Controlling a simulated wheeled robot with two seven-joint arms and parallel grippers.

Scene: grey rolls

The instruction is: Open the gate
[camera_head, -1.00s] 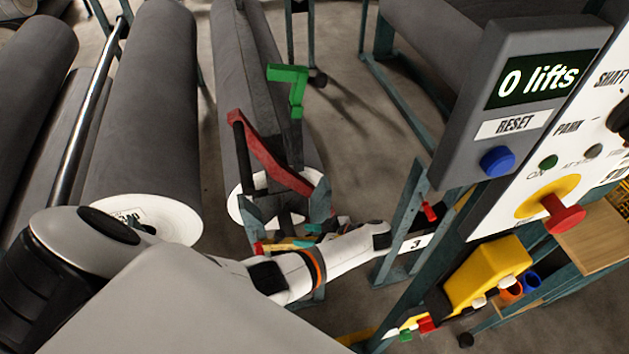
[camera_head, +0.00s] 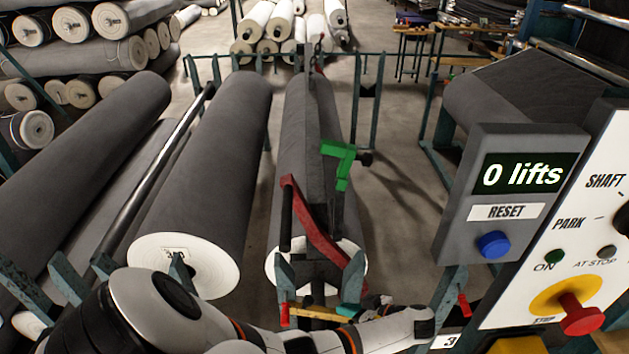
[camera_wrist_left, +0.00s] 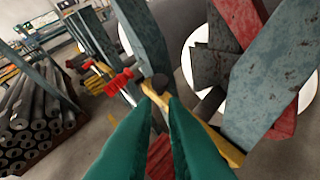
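A low gate-like yellow bar (camera_head: 318,314) with a red handle (camera_head: 285,315) at its left end lies across the front of the middle roll stand, between blue-grey posts. In the left wrist view the yellow bar (camera_wrist_left: 222,146) runs diagonally just past the fingertips, with the red handle (camera_wrist_left: 116,82) to the left and a dark round knob near the tips. My left gripper (camera_head: 350,309) is near the bar's right part. My right gripper is out of view.
A red lever (camera_head: 318,232) and green handle (camera_head: 339,165) rise above the middle roll (camera_head: 300,120). A control panel (camera_head: 515,190) reading 0 lifts stands at right. Floor is free behind, right of the middle roll.

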